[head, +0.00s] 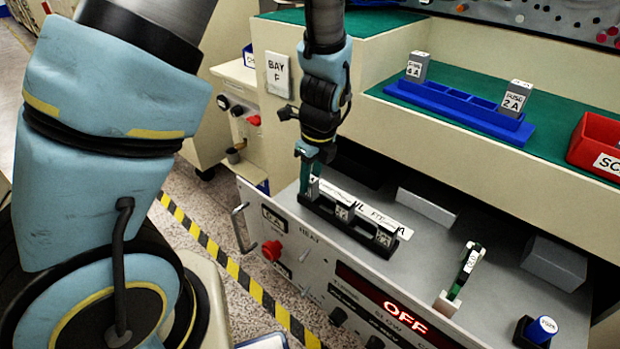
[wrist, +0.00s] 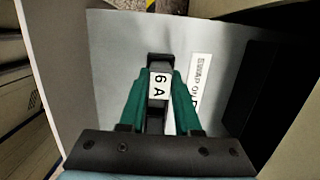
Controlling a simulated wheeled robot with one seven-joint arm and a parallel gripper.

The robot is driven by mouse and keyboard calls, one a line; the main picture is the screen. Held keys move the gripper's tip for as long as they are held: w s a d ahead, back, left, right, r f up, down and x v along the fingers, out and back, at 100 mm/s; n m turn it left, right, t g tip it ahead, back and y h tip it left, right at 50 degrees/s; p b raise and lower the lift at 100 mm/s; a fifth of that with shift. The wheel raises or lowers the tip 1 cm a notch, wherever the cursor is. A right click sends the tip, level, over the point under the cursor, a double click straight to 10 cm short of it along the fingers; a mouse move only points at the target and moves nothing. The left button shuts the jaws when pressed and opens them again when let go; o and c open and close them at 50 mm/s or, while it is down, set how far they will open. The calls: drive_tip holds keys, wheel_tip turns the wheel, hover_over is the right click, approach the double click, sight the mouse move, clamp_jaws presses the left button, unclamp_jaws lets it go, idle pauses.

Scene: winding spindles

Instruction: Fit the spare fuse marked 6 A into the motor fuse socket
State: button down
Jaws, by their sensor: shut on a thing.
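My gripper (head: 308,178) is shut on a grey fuse whose white label reads 6 A. The fuse (wrist: 158,88) stands between the green fingers in the wrist view. In the head view the fingers point down at the left end of a black socket strip (head: 362,235) on the grey cabinet top. Small labelled parts on the strip are too small to read. The fuse's lower end is hidden, so I cannot tell whether it is seated or just above the strip.
A blue rack (head: 459,109) on the green shelf holds a 4 A fuse (head: 417,67) and a 2 A fuse (head: 515,97), with empty slots between. A red bin (head: 597,140) stands at right. The display (head: 404,318) reads OFF.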

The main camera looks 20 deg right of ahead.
drive_tip(key=shift+f, duration=0.15)
drive_tip(key=c, duration=0.6)
unclamp_jaws()
wheel_tip(320, 180, up, 12)
drive_tip(key=s, duration=0.2)
drive_tip(key=w+a+n+h, duration=0.1)
drive_tip(key=w+a+n, duration=0.2)
drive_tip(key=a+n, duration=2.2)
drive_tip(key=n, duration=0.4)
drive_tip(key=shift+a+r, duration=0.2)
drive_tip(key=shift+r, duration=0.05)
drive_tip(key=shift+w+r, duration=0.1)
drive_tip(key=shift+w, duration=0.05)
